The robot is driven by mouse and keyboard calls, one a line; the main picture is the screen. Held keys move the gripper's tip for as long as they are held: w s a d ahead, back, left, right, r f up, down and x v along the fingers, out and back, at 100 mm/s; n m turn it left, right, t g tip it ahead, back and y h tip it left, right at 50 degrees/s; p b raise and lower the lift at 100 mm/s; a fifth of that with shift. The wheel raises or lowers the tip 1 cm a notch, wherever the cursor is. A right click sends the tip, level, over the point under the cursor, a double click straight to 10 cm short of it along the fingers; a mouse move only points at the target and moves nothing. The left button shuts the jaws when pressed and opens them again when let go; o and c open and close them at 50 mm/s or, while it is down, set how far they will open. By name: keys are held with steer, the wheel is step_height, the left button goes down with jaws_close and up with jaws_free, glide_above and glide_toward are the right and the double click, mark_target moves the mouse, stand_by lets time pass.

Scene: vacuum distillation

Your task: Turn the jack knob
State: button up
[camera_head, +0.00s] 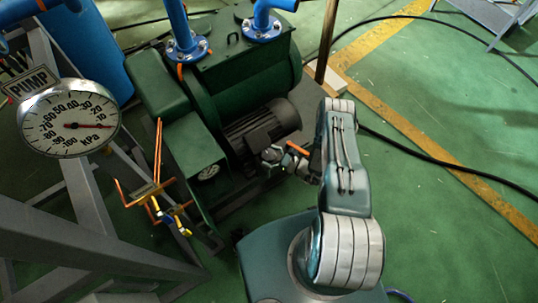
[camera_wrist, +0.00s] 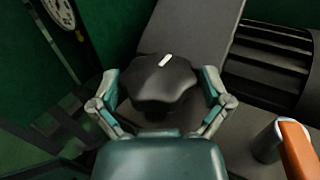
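The jack knob (camera_wrist: 152,82) is black and lobed, with a short white mark on its top pointing toward the upper right in the wrist view. My gripper (camera_wrist: 160,76) has one finger on each side of the knob. The fingers are spread, with a narrow gap showing at the sides; any contact lower down cannot be made out. In the head view my gripper (camera_head: 270,158) is low beside the green pump machine, and the knob cannot be told apart there.
An orange-handled valve (camera_wrist: 297,148) is close at the right of my gripper. The green pump (camera_head: 225,110) with its dark ribbed motor (camera_head: 262,127) stands beyond. A PUMP gauge (camera_head: 69,118) and grey frame (camera_head: 90,200) are at the left. Open green floor lies right, crossed by a black cable (camera_head: 450,162).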

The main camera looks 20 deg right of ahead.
steer(key=v, duration=1.2)
steer(key=shift+s+f, duration=0.1)
stand_by(0.5)
